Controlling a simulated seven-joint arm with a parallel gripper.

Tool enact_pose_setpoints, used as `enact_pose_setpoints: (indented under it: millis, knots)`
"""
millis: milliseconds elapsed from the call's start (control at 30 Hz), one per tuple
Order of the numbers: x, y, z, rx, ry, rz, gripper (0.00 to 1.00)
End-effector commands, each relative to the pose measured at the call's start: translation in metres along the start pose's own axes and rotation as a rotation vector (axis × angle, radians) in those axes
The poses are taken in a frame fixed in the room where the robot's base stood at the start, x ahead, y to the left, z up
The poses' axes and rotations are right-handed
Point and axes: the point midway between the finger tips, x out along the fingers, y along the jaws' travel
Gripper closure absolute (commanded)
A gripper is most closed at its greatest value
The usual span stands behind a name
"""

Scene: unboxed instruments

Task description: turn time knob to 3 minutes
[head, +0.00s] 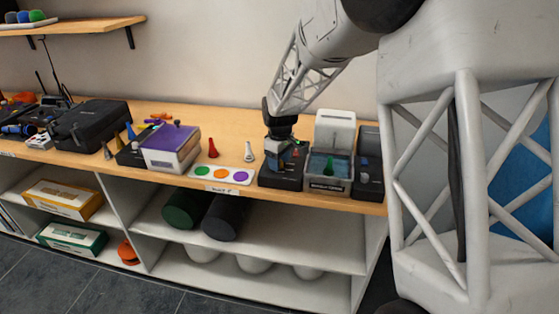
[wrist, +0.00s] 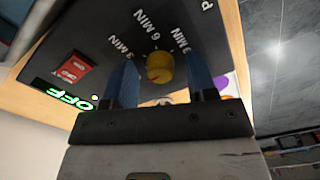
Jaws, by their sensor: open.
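The yellow time knob (wrist: 159,67) sits on the black panel (wrist: 95,35) of a device in the wrist view. Labels 3 MIN, 6 MIN and what looks like 9 MIN curve around it. A small red mark shows on the knob's lower side, but its exact setting is hard to tell. My gripper (wrist: 162,73) is open, its two blue fingers on either side of the knob with visible gaps. In the head view my gripper (head: 281,143) points down over the black device (head: 280,178); the knob is hard to make out there.
In the head view, a clear-fronted box (head: 329,184) and another black device (head: 368,180) stand close at the right. A palette with coloured dots (head: 222,175) lies left.

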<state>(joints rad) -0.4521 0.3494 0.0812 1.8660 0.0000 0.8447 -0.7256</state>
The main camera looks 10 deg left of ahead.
Motion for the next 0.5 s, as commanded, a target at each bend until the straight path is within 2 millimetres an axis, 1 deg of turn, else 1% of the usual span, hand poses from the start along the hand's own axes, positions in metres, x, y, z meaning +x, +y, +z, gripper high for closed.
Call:
enact_pose_setpoints:
  millis: [67,100,167,400,500]
  knots:
    - [-0.0001,0.0,0.0,0.0,0.0,0.0,0.48]
    - [-0.0001,0.0,0.0,0.0,0.0,0.0,0.49]
    - [-0.0001,0.0,0.0,0.0,0.0,0.0,0.59]
    - [-0.0002,0.0,0.0,0.0,0.0,0.0,0.95]
    - [-0.0003,0.0001,0.0,0.001,0.0,0.0,0.97]
